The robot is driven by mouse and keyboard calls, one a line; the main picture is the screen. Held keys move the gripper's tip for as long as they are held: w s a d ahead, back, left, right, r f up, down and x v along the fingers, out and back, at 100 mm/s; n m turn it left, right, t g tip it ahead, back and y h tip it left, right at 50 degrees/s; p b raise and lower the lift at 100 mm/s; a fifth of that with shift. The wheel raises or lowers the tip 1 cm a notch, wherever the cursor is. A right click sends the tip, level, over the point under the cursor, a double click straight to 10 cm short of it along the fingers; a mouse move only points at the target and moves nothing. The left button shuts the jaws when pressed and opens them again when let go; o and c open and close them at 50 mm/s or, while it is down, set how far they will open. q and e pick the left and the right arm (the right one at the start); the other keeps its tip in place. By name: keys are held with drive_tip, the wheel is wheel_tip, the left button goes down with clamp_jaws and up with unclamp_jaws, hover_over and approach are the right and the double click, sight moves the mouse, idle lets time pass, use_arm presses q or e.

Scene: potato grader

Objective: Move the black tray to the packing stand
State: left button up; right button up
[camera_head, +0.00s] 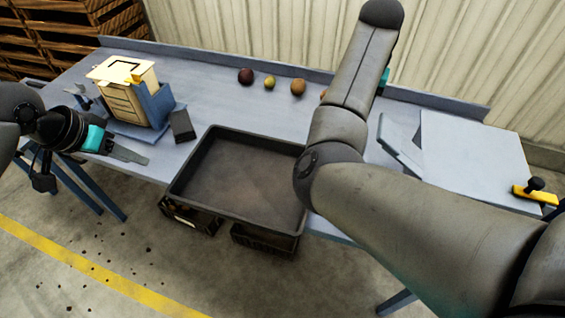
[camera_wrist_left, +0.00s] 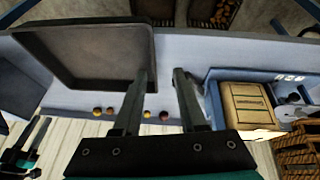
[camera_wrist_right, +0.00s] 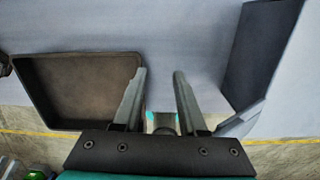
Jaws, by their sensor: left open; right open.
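The black tray (camera_head: 240,180) is empty and lies flat on the blue-grey bench, at its front edge. Its right side is partly hidden by my right arm in the head view. My left gripper (camera_head: 130,155) is open and empty, left of the tray and apart from it. The tray also shows at the left of the left wrist view (camera_wrist_left: 95,50), beside the open fingers. My right gripper (camera_wrist_right: 160,75) is open and empty, with the tray (camera_wrist_right: 80,90) to its left in that view; my arm hides it in the head view. I cannot tell which surface is the packing stand.
A cream box (camera_head: 128,90) sits in a blue holder at the bench's left, with a small dark block (camera_head: 182,126) nearby. Several round potatoes (camera_head: 298,87) lie along the back. A pale panel (camera_head: 470,160) is at right. Dark crates (camera_head: 265,240) stand below the bench.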

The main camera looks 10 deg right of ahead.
sight(175, 181)
use_arm(q)
drive_tip(key=shift+s+d+f+m+g, duration=0.3)
drive_tip(key=shift+s+d, duration=0.2)
drive_tip(key=shift+s, duration=0.15)
use_arm(e)
drive_tip(key=a+n+y, duration=0.1)
drive_tip(key=a, duration=0.3)
drive_tip(key=shift+r, duration=0.1)
use_arm(q)
drive_tip(key=x, duration=1.5)
drive_tip(key=shift+w, duration=0.15)
use_arm(e)
drive_tip(key=f, duration=0.5)
drive_tip(key=a+f, duration=0.1)
drive_tip(key=f, duration=0.4)
drive_tip(key=w+f, duration=0.1)
drive_tip(key=f, duration=0.4)
drive_tip(key=shift+a+f, duration=0.1)
drive_tip(key=shift+a, duration=0.1)
use_arm(q)
clamp_jaws()
use_arm(e)
clamp_jaws()
